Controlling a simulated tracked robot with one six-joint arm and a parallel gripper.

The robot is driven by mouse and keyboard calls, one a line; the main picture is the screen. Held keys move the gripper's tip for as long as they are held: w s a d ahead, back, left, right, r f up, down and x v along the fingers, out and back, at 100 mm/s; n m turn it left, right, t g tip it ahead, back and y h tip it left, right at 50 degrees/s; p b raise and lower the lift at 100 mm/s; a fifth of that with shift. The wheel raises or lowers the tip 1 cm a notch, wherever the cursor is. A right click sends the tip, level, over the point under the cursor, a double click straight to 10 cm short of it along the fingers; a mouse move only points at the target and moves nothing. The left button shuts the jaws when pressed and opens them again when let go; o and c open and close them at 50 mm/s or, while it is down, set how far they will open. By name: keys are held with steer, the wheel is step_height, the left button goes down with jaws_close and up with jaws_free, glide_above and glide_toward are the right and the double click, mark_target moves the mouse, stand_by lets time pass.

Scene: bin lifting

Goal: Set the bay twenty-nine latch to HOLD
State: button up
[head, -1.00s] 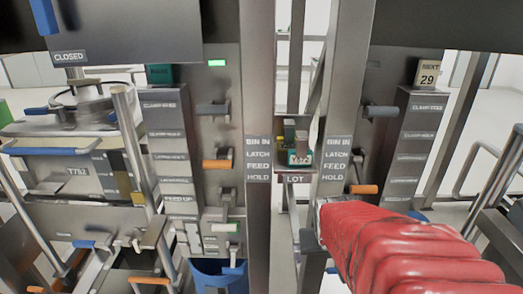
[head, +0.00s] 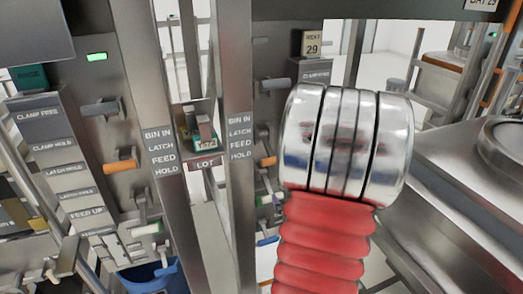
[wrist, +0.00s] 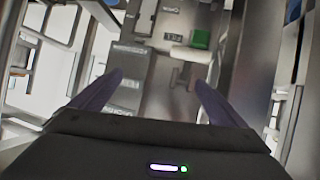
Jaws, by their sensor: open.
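Which lever is the latch I cannot tell. A post label (head: 240,137) reads BIN IN, LATCH, FEED, HOLD. My gripper (wrist: 157,88) is open and empty in the wrist view, its fingers apart over a panel with a white-handled lever (wrist: 190,55) and a green block (wrist: 200,39). My arm hides the gripper in the head view.
Another panel with grey and orange levers (head: 122,166) stands at the left, above a blue bin (head: 150,277). A small shelf labelled LOT (head: 205,164) sits between two posts. A large metal machine (head: 450,190) fills the right side.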

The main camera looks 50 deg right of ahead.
mark_target(266, 144)
steer(key=w+a+r+t, duration=0.1)
steer(key=w+r+t, duration=0.1)
steer(key=r+t, duration=0.1)
steer(key=w+a+r+n+t, duration=0.1)
steer(key=w+r+t, duration=0.1)
steer(key=r, duration=0.4)
steer(key=shift+t, duration=0.7)
steer(key=x, duration=1.3)
steer(key=shift+w+d+r, duration=0.2)
steer(key=shift+w+d, duration=0.05)
steer(key=shift+c, duration=0.2)
